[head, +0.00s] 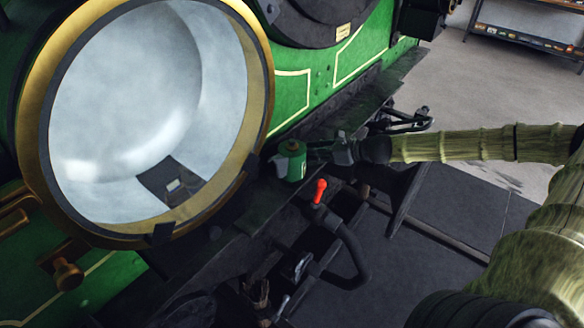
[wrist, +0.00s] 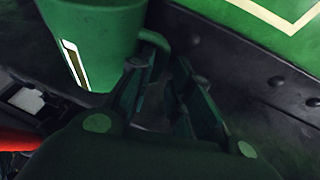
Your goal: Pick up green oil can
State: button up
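The green oil can (head: 291,163) stands upright on the dark ledge at the front of the tram, beside the big round lamp. In the wrist view the can (wrist: 95,42) fills the upper left, with a pale label strip on its side and its handle (wrist: 154,42) curving toward my fingers. My gripper (head: 325,150) reaches in from the right, just beside the can. In the wrist view its two fingers (wrist: 160,75) are apart, with a dark gap between them. The handle's end is close to the fingertips; whether they touch is hidden.
The large brass-rimmed lamp (head: 150,110) is close on the left. A red-tipped lever (head: 319,191) and a black hose (head: 352,262) are below the can. Green riveted tram panels (head: 290,98) rise behind. Open floor (head: 480,110) lies at the right.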

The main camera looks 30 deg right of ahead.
jog(key=shift+w+a+f, duration=0.2)
jog(key=shift+w+a, duration=0.05)
jog(key=shift+w, duration=0.05)
jog(key=shift+r, duration=0.1)
grip_shut()
notch_tip(320, 180, up, 18)
jog(key=p, duration=0.8)
dwell(0.6)
